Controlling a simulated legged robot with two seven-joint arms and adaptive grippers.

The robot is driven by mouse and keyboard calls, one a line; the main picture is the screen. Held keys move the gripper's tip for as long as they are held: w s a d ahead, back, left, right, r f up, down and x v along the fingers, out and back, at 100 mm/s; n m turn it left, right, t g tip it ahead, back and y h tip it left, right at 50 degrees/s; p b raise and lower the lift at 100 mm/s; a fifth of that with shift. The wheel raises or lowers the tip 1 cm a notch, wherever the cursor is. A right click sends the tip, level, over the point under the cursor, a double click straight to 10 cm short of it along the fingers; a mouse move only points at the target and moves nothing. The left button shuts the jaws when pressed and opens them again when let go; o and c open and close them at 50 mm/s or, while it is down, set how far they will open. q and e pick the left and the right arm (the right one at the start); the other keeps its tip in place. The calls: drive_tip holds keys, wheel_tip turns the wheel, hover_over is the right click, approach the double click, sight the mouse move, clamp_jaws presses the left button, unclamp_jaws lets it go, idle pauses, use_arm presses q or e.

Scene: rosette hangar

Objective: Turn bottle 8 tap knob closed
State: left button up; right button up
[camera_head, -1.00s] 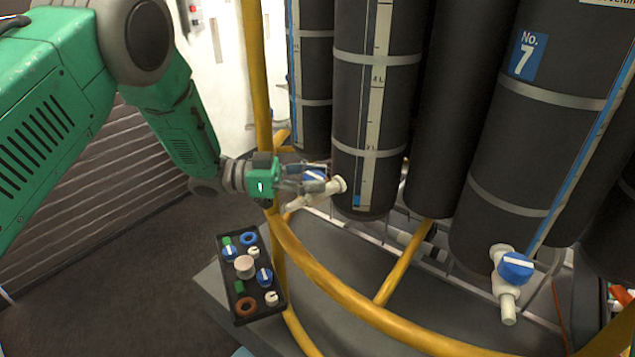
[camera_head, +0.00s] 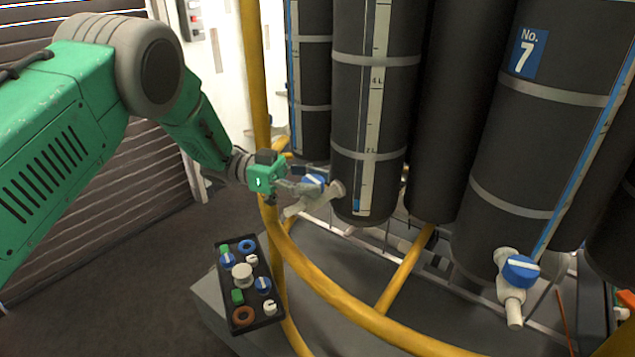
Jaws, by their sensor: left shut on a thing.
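A white tap with a blue knob (camera_head: 313,181) juts from the lower left of a tall black bottle (camera_head: 345,110) with a litre scale; no number shows on this bottle. My left gripper (camera_head: 308,186) reaches in from the left and is shut on the blue knob. Its fingers partly cover the knob, so the exact turn of the knob is hard to tell. The white spout (camera_head: 297,209) points down and left below the fingers. My right gripper is not in view.
A yellow frame rail (camera_head: 335,296) curves in front of the bottles, with a yellow post (camera_head: 254,85) beside my gripper. Bottle No. 7 (camera_head: 520,130) stands right with its own blue tap knob (camera_head: 521,270). A black tray (camera_head: 261,325) of spare parts sits below.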

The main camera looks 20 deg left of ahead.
use_arm(q)
drive_tip(key=o, duration=1.2)
drive_tip(key=shift+a, duration=0.2)
drive_tip(key=shift+o, duration=0.2)
drive_tip(key=shift+w+a, duration=0.1)
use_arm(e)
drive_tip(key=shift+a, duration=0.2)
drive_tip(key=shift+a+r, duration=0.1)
use_arm(q)
drive_tip(key=shift+a, duration=0.2)
drive_tip(key=a, duration=1.2)
drive_tip(key=shift+w+f, duration=0.15)
drive_tip(key=shift+w, duration=0.15)
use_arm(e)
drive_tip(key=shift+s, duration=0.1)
use_arm(q)
drive_tip(key=shift+d, duration=0.2)
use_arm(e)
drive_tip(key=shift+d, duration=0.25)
